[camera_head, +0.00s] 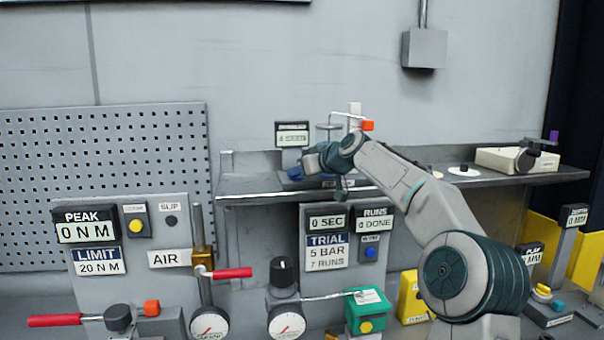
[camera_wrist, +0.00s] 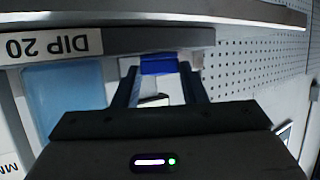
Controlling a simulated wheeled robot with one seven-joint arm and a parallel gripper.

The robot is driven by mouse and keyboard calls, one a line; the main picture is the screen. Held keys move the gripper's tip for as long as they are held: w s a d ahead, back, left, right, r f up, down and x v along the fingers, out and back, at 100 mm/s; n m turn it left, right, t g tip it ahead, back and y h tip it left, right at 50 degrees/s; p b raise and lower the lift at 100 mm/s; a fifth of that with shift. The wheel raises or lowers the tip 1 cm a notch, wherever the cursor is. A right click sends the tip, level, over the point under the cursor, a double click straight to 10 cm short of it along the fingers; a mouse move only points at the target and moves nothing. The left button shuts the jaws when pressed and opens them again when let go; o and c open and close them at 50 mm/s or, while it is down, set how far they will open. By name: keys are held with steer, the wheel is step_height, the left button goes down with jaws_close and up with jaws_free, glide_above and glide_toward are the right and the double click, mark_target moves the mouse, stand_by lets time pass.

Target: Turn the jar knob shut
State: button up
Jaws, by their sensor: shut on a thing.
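My gripper (camera_head: 312,163) is over the back shelf in the head view, at the end of my arm. In the wrist view its two fingers (camera_wrist: 160,72) are shut on a small bright blue piece (camera_wrist: 158,63), which looks like the knob. The fingers stand on either side of it. A pale blue block or jar (camera_wrist: 62,92) lies to the left of the fingers, under a label reading DIP 20 (camera_wrist: 50,46). In the head view my gripper hides the knob, so its turn angle cannot be told.
The shelf (camera_head: 240,187) also carries a small display (camera_head: 292,134) behind my gripper and a beige box (camera_head: 510,160) at the right. A stand with an orange-red tip (camera_head: 367,125) rises just behind my wrist. Panels with gauges and red levers (camera_head: 232,273) stand in front below.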

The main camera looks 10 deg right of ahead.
steer(key=shift+w+d+n+g+y, duration=0.15)
steer(key=shift+n+g+y, duration=0.25)
steer(key=shift+n+y, duration=0.2)
steer(key=o, duration=1)
steer(key=b+v, duration=0.4)
steer(key=v, duration=1)
